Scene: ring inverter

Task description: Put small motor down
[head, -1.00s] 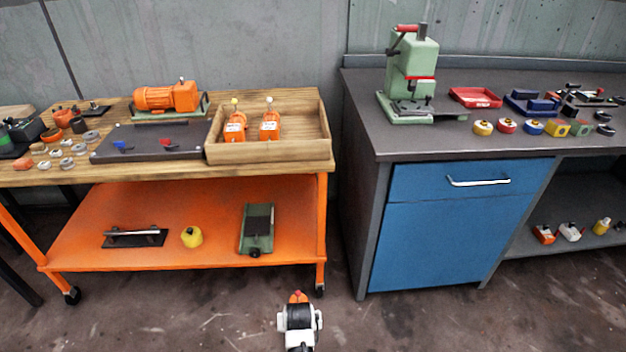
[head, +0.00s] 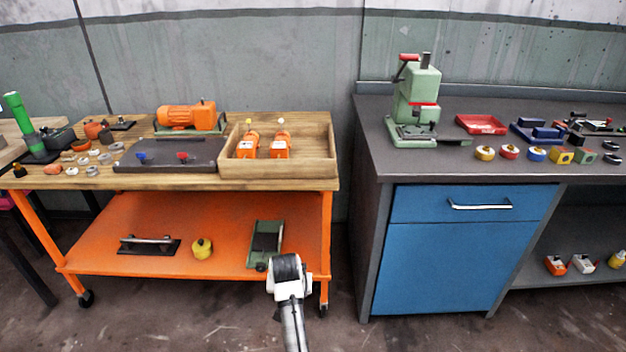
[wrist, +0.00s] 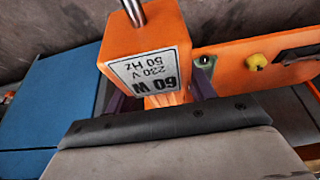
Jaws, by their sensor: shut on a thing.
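The small motor (wrist: 145,55) is an orange block with a metal shaft and a "60 W, 230 V, 50 Hz" label, upside down in the wrist view. My gripper (wrist: 160,95) is shut on it, with a dark finger at each side. In the head view my wrist (head: 288,270) is in front of the orange cart's right end, and the held motor is hidden behind it. Two similar orange motors (head: 246,148) (head: 281,147) stand in the wooden tray (head: 318,168) on the cart top.
A dark plate (head: 170,160) and a large orange motor (head: 187,117) are left of the tray. The orange lower shelf (head: 110,225) holds a green device (head: 265,240) and a yellow knob (head: 202,249). The blue cabinet (head: 440,260) is to the right. The tray's right half is clear.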

